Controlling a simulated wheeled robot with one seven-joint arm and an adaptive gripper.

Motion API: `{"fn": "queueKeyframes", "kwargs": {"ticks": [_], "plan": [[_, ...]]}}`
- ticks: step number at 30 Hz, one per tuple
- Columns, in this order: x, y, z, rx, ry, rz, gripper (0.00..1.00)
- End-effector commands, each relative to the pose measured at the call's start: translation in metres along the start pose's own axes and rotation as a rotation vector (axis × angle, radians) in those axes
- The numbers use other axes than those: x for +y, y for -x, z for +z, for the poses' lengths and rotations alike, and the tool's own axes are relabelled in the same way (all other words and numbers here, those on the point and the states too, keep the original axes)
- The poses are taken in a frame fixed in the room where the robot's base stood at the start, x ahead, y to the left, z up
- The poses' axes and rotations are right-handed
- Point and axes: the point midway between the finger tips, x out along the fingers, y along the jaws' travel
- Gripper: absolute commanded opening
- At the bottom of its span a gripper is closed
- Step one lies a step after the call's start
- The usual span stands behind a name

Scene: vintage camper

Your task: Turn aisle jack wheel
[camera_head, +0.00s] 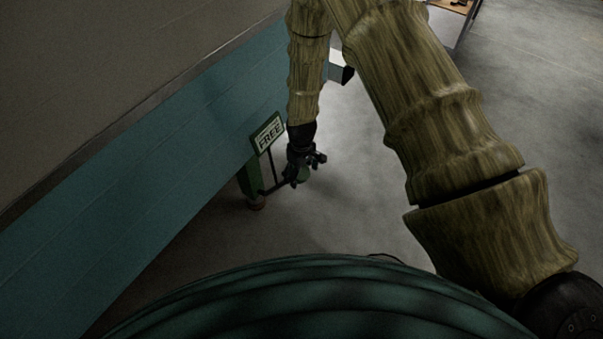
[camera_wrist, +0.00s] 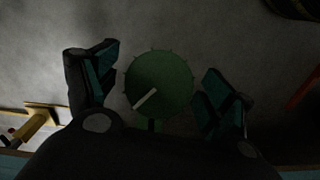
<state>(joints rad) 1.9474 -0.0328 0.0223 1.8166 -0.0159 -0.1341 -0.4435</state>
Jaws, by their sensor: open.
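The jack wheel (camera_wrist: 165,80) is a round green disc with small studs around its rim and a pale bar mark pointing to the lower left in the wrist view. My gripper (camera_wrist: 157,80) is open, with one dark finger on each side of the wheel and gaps on both sides. In the head view my gripper (camera_head: 304,172) hangs at the jack beside the teal camper wall, and a small green part of the wheel (camera_head: 304,174) shows behind it. The green jack stand (camera_head: 250,180) carries a sign (camera_head: 268,133) reading "FREE". My gripper hides most of the wheel there.
The teal and grey camper wall (camera_head: 170,140) runs along the left. Bare grey concrete floor (camera_head: 360,190) lies to the right of the jack. A table (camera_head: 455,8) stands at the top right. A yellow object (camera_wrist: 38,122) lies at lower left in the wrist view.

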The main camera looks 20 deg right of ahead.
Motion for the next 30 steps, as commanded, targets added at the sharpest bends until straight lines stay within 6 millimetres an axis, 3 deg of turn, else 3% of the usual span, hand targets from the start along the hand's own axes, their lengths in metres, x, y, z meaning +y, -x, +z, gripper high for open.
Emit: {"fn": "queueKeyframes", "kwargs": {"ticks": [13,14,21,30], "plan": [[-0.0004,-0.009,-0.0002,0.0,0.001,0.0,0.82],[-0.0004,-0.0089,-0.0002,0.0,0.001,0.0,0.81],[-0.0002,-0.0088,-0.0002,0.0,0.001,0.001,0.39],[0.0011,-0.0085,-0.0003,0.001,-0.003,0.0,0.39]]}}
